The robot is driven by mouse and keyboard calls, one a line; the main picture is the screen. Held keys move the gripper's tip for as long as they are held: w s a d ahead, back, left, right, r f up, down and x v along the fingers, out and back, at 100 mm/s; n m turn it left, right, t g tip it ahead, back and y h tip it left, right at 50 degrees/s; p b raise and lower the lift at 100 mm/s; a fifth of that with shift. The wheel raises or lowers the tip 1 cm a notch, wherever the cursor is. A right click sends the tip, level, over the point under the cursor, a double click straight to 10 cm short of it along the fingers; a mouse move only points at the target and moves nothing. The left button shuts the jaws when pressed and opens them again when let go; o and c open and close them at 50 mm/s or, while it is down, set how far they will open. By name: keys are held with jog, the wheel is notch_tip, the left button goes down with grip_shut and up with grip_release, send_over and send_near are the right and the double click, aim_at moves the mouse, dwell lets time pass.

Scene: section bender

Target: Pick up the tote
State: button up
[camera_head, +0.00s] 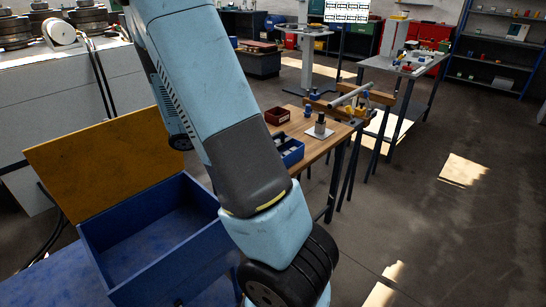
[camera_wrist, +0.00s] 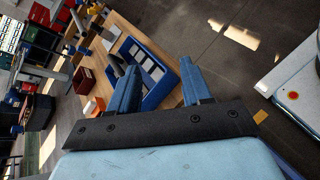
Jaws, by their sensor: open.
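The tote is a small blue open box (camera_head: 293,158) on the wooden workbench, partly hidden behind my arm in the head view. In the wrist view the tote (camera_wrist: 154,99) holds several pale grey or white pieces. My gripper (camera_wrist: 158,65) is open, with two blue fingers spread apart and nothing held. In the wrist view the left finger overlaps the tote and the right finger lies beyond its right side. The tote appears beyond the fingertips; I see no clear contact. My gripper is hidden in the head view.
The wooden workbench (camera_head: 339,132) also bears a red bin (camera_head: 277,116) and a small piece on a white plate (camera_head: 319,131). A large blue box (camera_head: 150,235) with a yellow panel (camera_head: 105,155) stands at the lower left. Floor at the right is clear.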

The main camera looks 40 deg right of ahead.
jog(key=w+d+f+n+t+h, duration=0.4)
jog(key=w+d+f+n+h, duration=0.15)
jog(key=w+f+n, duration=0.35)
jog(key=shift+n+h, duration=0.3)
jog(key=shift+h, duration=0.05)
jog(key=d, duration=0.7)
jog(key=shift+s+d, duration=0.1)
jog(key=shift+s, duration=0.15)
jog(key=shift+t, duration=0.4)
jog(key=shift+w+d+r, duration=0.1)
jog(key=shift+w+d, duration=0.05)
jog(key=shift+d, duration=0.8)
jog(key=shift+w+d+r, duration=0.1)
jog(key=shift+w+d, duration=0.1)
jog(key=shift+d, duration=0.7)
jog(key=shift+w+d, duration=0.15)
jog(key=shift+d, duration=0.8)
jog(key=shift+c, duration=0.4)
grip_shut()
